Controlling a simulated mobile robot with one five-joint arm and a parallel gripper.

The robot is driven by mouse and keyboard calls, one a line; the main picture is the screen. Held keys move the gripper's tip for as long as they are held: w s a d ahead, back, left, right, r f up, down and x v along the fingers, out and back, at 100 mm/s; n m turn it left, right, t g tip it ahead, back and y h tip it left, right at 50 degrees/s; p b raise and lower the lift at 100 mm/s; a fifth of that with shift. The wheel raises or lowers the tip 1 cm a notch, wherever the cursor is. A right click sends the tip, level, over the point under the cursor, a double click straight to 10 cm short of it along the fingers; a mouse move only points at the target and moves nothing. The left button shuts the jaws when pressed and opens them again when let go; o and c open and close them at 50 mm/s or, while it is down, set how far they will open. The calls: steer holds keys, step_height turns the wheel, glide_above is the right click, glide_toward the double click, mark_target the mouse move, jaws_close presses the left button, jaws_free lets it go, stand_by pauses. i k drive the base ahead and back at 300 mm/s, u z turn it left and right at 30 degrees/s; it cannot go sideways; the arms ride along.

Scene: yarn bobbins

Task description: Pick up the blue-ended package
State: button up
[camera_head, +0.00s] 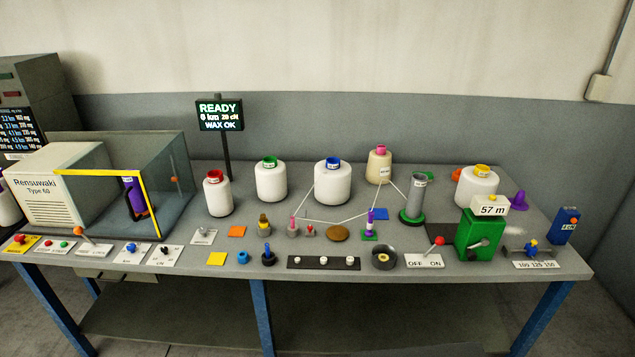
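The blue-ended package (333,185) is a white, rounded yarn bobbin with a blue ring at its top and a small label. It stands upright towards the back of the grey table (480,262), near its middle. Thin white thread lines run close to its lower part; I cannot tell whether they touch it. My gripper is not in view.
Similar white packages with a green end (271,182), a red end (217,196) and a yellow end (477,188) stand nearby. A cream cone (379,166) is at its right. Small parts, a grey post (416,197) and a green box (478,236) crowd the front. A sign (220,113) rises behind.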

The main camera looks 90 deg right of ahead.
mark_target(332, 188)
steer(key=z, duration=0.1)
steer(key=k, duration=0.55)
steer(key=z, duration=1.4)
steer(key=i, duration=0.3)
